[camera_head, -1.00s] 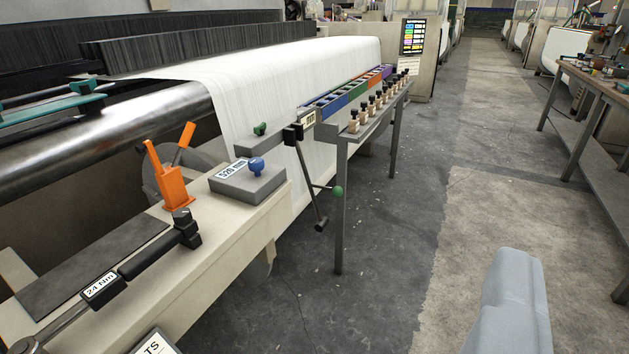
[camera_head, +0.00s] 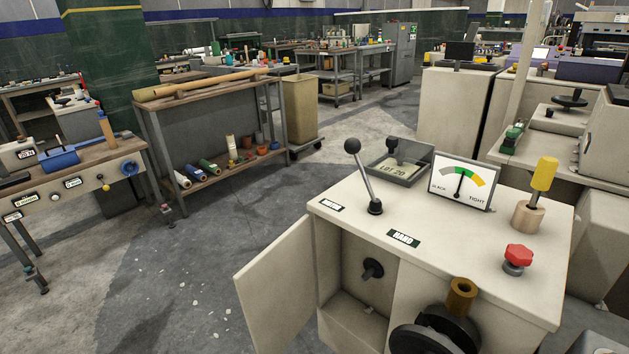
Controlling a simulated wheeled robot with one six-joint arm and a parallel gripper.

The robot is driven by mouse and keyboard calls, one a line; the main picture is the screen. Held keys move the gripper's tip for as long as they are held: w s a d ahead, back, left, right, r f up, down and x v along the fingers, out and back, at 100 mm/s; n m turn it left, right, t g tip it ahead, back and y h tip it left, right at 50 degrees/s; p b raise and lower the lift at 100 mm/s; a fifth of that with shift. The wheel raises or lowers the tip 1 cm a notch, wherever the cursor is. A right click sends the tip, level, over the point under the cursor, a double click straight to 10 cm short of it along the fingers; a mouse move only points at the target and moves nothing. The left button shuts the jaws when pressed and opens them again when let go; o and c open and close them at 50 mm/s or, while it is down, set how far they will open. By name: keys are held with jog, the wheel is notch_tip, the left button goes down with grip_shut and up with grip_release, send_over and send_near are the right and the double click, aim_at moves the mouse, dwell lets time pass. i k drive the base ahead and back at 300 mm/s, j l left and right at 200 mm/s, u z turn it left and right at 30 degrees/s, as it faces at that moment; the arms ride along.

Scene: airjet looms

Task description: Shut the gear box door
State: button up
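The gear box (camera_head: 450,218) is a cream cabinet at the lower right of the view. Its door (camera_head: 278,288) is a flat cream panel that stands open, swung out to the left of the front opening. The door's lower part is cut off by the bottom of the picture. My gripper is not in view.
A black-knobbed lever (camera_head: 364,178), a gauge (camera_head: 459,183), a red knob (camera_head: 518,257) and a yellow-handled tool (camera_head: 541,183) stand on the cabinet top. A black handwheel (camera_head: 430,338) juts from its front. Benches line the left.

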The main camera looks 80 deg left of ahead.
aim_at(276, 290)
jog(key=k+j+u, duration=0.35)
jog(key=j, duration=0.2)
jog(key=k+j+u, duration=0.2)
jog(key=j, duration=0.15)
jog(key=k+j+u, duration=0.2)
jog(key=j, duration=0.3)
jog(key=k+j, duration=0.15)
jog(key=j, duration=0.2)
jog(key=j+z, duration=0.4)
jog(key=j, duration=0.25)
jog(key=j+z, duration=0.4)
jog(key=j, duration=0.25)
jog(key=l+u, duration=0.3)
jog(key=l, duration=0.2)
jog(key=k+j+z, duration=0.2)
jog(key=k, duration=0.5)
jog(key=l, duration=0.1)
